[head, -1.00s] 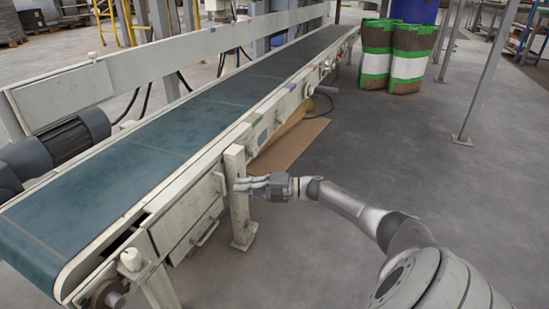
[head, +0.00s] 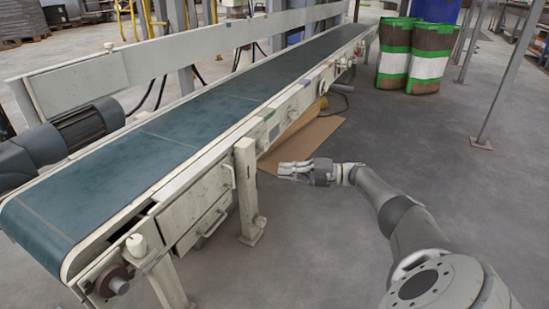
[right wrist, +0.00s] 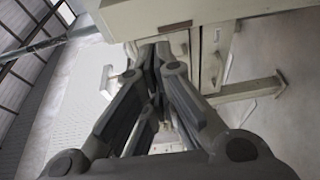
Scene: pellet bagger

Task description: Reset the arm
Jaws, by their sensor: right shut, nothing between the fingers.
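My right arm (head: 405,215) reaches in from the lower right in the head view. My right gripper (head: 294,170) is shut and empty, held to the right of the conveyor's front post and apart from it in the picture. In the right wrist view its fingers (right wrist: 152,85) come together, with nothing between them. The conveyor's pale frame and a post show behind them. My left gripper is not in view.
The long conveyor (head: 190,130) with a teal belt runs from lower left to upper right. A support post (head: 247,190) stands beside my gripper. A cardboard sheet (head: 305,140) lies on the floor. Striped bags (head: 428,65) stand at the back right. Open floor lies around my right arm.

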